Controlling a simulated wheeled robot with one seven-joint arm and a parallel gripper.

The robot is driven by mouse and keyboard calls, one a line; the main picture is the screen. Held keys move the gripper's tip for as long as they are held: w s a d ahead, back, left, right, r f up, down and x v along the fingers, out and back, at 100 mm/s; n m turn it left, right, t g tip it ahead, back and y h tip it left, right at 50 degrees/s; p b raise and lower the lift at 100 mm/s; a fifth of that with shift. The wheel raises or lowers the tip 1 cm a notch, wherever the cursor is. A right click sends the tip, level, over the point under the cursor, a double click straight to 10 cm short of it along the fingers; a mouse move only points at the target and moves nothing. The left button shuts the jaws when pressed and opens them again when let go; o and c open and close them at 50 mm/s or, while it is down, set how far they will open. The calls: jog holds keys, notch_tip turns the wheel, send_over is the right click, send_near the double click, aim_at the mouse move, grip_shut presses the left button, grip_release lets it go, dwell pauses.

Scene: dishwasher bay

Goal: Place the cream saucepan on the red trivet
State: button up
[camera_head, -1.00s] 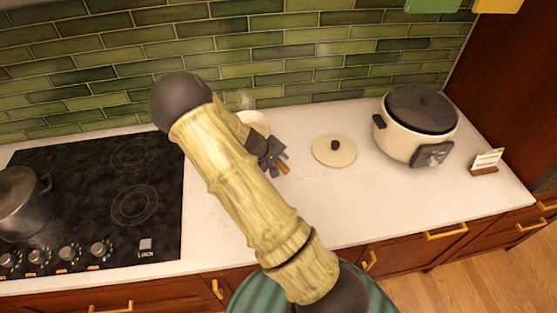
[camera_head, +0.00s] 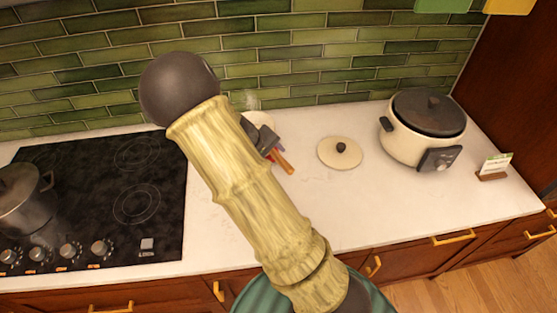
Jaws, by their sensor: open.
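The cream saucepan (camera_head: 262,119) stands on the counter near the tiled wall, mostly hidden behind my arm, with faint steam above it. Its brown handle (camera_head: 284,165) points toward the front right. My gripper (camera_head: 267,144) is dark and open, beside or over the inner part of the handle. I cannot tell whether it touches the handle. A cream lid with a dark knob (camera_head: 340,153) lies on the counter to the right. I do not see the red trivet; my arm covers part of the counter.
A black cooktop (camera_head: 100,200) with a steaming metal pot (camera_head: 22,200) is on the left. A cream slow cooker (camera_head: 412,140) and a small card on a stand (camera_head: 494,166) are on the right. The front right of the counter (camera_head: 390,205) is clear.

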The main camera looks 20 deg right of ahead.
jog(key=shift+b+v, duration=0.3)
jog(key=shift+v, duration=1.9)
jog(key=s+a+r+m+y, duration=0.1)
jog(key=s+a+r+y, duration=0.1)
jog(key=s, duration=0.6)
jog(key=s+a+r+m+t+y, duration=0.1)
jog(key=s+a+r+y, duration=0.2)
jog(key=s, duration=0.5)
jog(key=shift+s+a+y, duration=0.2)
jog(key=shift+a+y, duration=0.6)
jog(key=shift+a, duration=0.2)
jog(key=shift+r, duration=0.1)
